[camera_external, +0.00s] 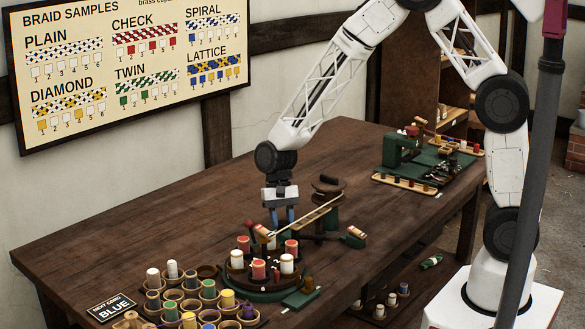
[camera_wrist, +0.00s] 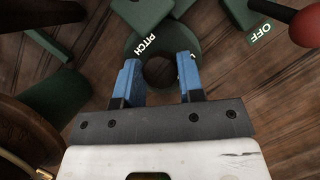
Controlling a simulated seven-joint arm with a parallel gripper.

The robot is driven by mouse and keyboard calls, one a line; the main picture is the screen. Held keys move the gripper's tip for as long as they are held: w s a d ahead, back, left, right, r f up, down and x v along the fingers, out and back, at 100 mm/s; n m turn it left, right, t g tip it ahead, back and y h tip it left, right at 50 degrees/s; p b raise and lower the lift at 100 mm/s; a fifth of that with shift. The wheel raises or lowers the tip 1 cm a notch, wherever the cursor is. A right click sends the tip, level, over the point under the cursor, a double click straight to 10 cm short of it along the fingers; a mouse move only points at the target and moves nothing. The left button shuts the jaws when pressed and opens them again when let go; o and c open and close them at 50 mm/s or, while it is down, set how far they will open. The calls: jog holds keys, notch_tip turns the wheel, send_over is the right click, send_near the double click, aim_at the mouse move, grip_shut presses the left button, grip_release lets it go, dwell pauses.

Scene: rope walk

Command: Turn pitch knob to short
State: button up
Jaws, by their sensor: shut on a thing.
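The knob is hidden there. No "short" mark or pointer is readable, so I cannot tell the knob's setting.
A green block lettered OFF (camera_wrist: 260,34) and a red ball handle (camera_wrist: 308,27) are close on the right. Spools (camera_external: 288,263) stand on the machine's round deck. A tray of cups (camera_external: 190,300) is at the front. The table's left part is bare.

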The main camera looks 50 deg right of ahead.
jog(key=shift+m, duration=0.8)
jog(key=shift+y, duration=0.3)
jog(key=o, duration=0.9)
jog(key=shift+r, duration=0.15)
jog(key=v, duration=0.7)
jog(key=shift+d+r, duration=0.15)
jog(key=shift+r, duration=0.1)
jog(key=shift+r, duration=0.15)
